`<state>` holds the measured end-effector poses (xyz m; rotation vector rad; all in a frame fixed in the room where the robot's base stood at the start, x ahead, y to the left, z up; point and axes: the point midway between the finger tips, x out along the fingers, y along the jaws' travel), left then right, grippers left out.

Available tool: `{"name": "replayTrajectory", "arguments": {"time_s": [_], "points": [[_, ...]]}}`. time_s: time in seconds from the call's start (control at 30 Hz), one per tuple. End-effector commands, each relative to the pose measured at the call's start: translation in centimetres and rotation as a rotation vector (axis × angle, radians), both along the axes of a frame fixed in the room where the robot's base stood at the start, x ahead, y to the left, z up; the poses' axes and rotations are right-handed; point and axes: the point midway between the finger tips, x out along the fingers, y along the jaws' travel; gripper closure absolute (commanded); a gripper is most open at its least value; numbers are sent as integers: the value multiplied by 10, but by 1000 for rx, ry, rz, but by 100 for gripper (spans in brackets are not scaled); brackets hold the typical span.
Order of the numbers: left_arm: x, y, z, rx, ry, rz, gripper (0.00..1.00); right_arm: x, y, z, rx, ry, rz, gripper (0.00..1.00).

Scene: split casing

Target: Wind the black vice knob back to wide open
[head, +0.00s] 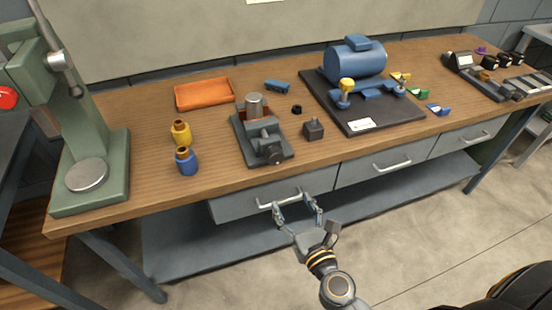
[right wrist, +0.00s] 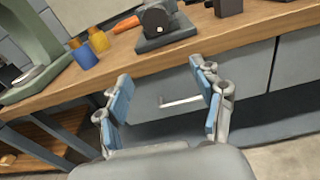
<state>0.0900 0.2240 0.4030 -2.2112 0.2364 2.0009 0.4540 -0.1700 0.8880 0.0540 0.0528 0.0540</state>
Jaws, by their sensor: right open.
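The black vice knob (head: 273,155) is on the front end of the grey vice (head: 250,148), which stands on the wooden bench near its front edge. A silver cylinder (head: 255,104) with a brown-orange piece beside it sits at the vice's jaws. In the right wrist view the knob (right wrist: 156,17) shows at the top, partly cut off with the vice. My right gripper (head: 297,200) is open and empty, in front of the bench and below the knob, apart from it. In the right wrist view its blue-padded fingers (right wrist: 165,100) are spread wide. My left gripper is not in view.
A drawer handle (head: 292,199) is close behind my right gripper. A yellow bottle (head: 181,133) and a blue bottle (head: 186,161) stand left of the vice, a dark block (head: 313,129) right. A green press (head: 95,150) stands far left. An orange tray (head: 204,94) lies behind.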

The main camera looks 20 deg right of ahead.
Motion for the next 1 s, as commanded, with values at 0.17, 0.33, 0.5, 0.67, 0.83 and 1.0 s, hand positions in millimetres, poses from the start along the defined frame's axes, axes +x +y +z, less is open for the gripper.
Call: {"name": "replayTrajectory", "arguments": {"time_s": [0.17,0.33,0.5,0.67,0.83,1.0], "points": [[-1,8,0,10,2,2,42,1,-4,32,194,-40,-27,33],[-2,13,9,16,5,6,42,19,-4,37,209,-45,-28,33],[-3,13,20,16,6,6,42,51,-3,37,206,-45,-27,33],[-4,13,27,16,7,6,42,84,-2,36,205,-44,-26,33],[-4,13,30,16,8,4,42,113,-1,35,203,-43,-26,33],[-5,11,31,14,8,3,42,131,0,33,204,-42,-27,33]]}}
